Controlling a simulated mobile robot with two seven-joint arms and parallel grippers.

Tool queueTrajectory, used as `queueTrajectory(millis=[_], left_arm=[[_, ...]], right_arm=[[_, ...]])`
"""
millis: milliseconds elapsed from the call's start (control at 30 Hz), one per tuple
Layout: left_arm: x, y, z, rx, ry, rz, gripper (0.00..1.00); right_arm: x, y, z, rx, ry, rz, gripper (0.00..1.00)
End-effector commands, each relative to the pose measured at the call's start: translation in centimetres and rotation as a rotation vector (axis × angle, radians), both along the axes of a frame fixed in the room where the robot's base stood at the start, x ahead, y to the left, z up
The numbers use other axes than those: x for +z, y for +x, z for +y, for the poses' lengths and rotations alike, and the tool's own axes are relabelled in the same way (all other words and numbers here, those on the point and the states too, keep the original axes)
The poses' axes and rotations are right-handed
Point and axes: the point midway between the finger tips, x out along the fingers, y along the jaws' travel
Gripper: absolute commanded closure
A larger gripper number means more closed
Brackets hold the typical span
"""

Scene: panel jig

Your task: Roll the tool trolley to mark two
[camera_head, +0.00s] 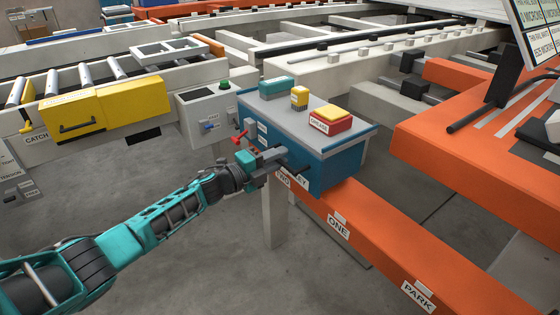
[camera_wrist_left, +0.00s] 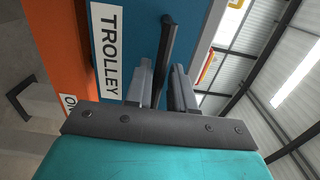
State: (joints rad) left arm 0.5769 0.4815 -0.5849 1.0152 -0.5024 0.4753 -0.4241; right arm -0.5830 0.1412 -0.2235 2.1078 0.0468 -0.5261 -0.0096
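The tool trolley (camera_head: 335,165) is a blue box with a grey top, standing on the orange rail (camera_head: 378,245). Marks ONE (camera_head: 338,227) and PARK (camera_head: 418,296) are uncovered farther right along the rail. My left gripper (camera_head: 273,163) is at the trolley's near face. In the left wrist view the gripper (camera_wrist_left: 165,88) has its fingers close on both sides of the dark handle bar (camera_wrist_left: 169,45), beside the TROLLEY label (camera_wrist_left: 108,50). My right gripper is out of view.
A red and yellow GREASE box (camera_head: 330,119), a teal box (camera_head: 277,87) and a yellow item (camera_head: 299,97) sit on the trolley top. A grey control box (camera_head: 207,115) with a green button stands close to its left. A wide orange beam (camera_head: 450,135) is at right.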

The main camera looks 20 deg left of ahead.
Motion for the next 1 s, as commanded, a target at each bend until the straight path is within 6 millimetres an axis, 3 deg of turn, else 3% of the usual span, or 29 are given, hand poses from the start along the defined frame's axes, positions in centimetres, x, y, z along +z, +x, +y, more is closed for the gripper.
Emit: queueTrajectory(millis=[467,700,1000], left_arm=[[-0.1,-1.2,0.3,-0.011,-0.001,0.003,0.69],[0.0,-5.1,3.1,-0.009,0.002,0.004,0.69],[-0.1,-9.4,6.2,-0.008,0.0,0.002,0.69]], right_arm=[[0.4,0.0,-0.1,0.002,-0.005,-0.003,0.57],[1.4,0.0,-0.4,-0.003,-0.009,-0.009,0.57],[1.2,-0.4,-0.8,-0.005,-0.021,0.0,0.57]])
